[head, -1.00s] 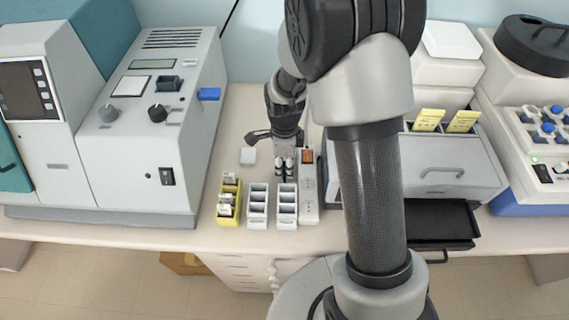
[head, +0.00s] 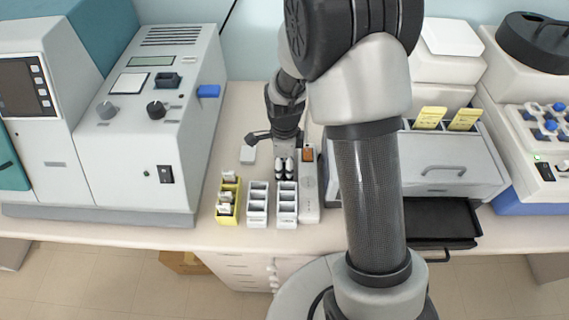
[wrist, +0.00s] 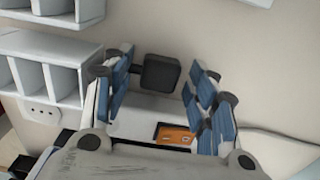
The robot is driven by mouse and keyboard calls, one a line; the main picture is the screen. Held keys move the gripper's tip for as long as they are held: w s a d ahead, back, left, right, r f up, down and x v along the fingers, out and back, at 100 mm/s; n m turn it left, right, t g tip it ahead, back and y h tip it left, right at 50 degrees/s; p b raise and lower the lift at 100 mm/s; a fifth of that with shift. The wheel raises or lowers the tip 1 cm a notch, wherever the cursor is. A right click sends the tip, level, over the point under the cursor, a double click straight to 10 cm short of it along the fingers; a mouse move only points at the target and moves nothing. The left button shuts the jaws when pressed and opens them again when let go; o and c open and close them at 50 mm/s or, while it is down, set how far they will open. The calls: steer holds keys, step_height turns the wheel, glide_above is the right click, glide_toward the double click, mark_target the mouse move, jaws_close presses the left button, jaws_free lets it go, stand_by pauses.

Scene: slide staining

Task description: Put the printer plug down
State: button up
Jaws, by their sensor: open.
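A dark grey block-shaped plug (wrist: 160,72) shows in the wrist view, between and just beyond the open fingers. I take it for the printer plug; whether it touches the counter is hard to tell. My gripper (wrist: 160,98) is open, with blue-and-white finger pads apart on either side and no visible grip on the plug. In the head view my gripper (head: 284,168) points down beside the white power strip (head: 308,200), behind the slide racks. The plug cannot be made out clearly there. The strip's orange switch (wrist: 175,135) shows below the plug in the wrist view.
Two white racks (head: 258,205) and a yellow rack (head: 228,203) with slides stand in front of my gripper. A large grey machine (head: 150,130) stands left. The printer (head: 450,165) is at right, partly behind my arm.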

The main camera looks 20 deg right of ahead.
steer(key=shift+r, duration=0.1)
step_height(320, 180, up, 13)
steer(key=p, duration=0.4)
steer(key=s+r+n+t, duration=0.2)
steer(key=s+r+n, duration=0.75)
steer(key=r, duration=0.35)
steer(key=s+r+n+t, duration=0.2)
steer(key=s+r+n, duration=0.1)
steer(key=s+n, duration=0.9)
steer(key=shift+r+t, duration=0.3)
steer(key=shift+r, duration=0.1)
steer(key=shift+f+b, duration=0.7)
steer(key=shift+f, duration=0.05)
